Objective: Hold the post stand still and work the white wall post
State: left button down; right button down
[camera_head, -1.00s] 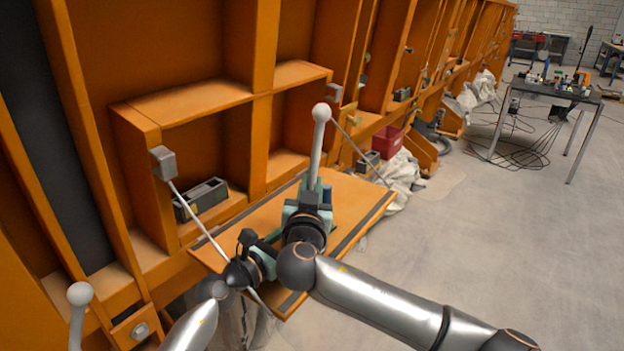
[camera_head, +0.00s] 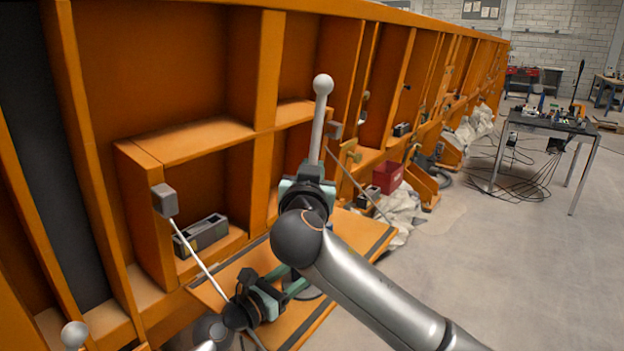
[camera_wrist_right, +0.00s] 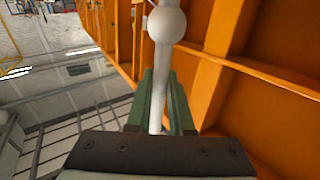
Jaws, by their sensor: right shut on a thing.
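The white wall post (camera_head: 317,132) has a round ball knob on top and stands nearly upright, leaning slightly right. My right gripper (camera_head: 310,172) is shut on the post below the ball. In the right wrist view, the green fingers of the right gripper (camera_wrist_right: 160,80) lie on both sides of the white post (camera_wrist_right: 158,105), with the ball above. My left gripper (camera_head: 287,280) is low over the orange board, its pale green fingers apart. A grey round piece (camera_head: 308,291), perhaps the post stand, shows just beyond those fingers, partly hidden.
The orange fold-down board (camera_head: 355,232) hangs on stays from the orange wall frame (camera_head: 200,140). A grey box (camera_head: 203,236) sits in a compartment. A red bin (camera_head: 388,176) and pale sacks are behind. A second white ball (camera_head: 75,334) is at lower left.

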aim_at(313, 132)
jog(key=shift+r, duration=0.65)
jog(key=shift+r, duration=0.1)
jog(key=shift+r, duration=1.3)
pick_arm(q)
jog(key=shift+f, duration=0.1)
pick_arm(e)
jog(key=shift+r, duration=0.15)
jog(key=shift+r, duration=1.25)
jog(key=s+d, duration=0.4)
jog(key=d, duration=0.2)
jog(key=shift+s+d, duration=0.25)
jog(key=shift+s, duration=0.15)
